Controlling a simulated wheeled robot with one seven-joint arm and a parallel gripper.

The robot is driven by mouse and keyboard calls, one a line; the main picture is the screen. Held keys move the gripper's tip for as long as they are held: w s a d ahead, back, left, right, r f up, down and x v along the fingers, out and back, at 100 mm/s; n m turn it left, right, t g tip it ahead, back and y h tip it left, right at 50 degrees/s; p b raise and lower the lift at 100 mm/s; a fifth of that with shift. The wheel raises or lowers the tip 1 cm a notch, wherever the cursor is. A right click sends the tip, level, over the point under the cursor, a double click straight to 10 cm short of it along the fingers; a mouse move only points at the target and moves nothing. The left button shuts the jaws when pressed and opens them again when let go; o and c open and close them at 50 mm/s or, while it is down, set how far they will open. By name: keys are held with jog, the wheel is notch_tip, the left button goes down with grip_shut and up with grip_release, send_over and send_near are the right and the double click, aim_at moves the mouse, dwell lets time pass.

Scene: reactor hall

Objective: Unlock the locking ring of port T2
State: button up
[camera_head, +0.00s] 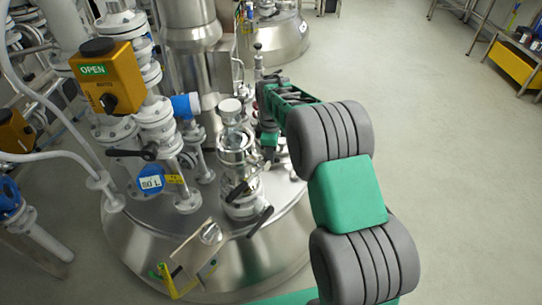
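Metal ports with clamp-like fittings stand on the steel reactor lid (150,230). The nearest is a tall silver port fitting (237,150) with a round cap, and black-handled parts (260,220) are at its base. I cannot read a T2 label, so I cannot tell which port is T2 or how its locking ring is set. My gripper (268,150) points down just right of the tall fitting, at the end of my green and grey arm. Its fingertips are small and partly hidden, so I cannot tell whether it is open or touching anything.
An orange valve box (108,80) with a green OPEN sign and white pipework (155,120) crowd the left. A steel column (195,60) rises behind. A small plate (200,250) stands at the lid's front. The floor (450,150) at right is clear.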

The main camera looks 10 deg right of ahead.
jog(key=shift+f, duration=0.5)
grip_shut()
dwell(1.1)
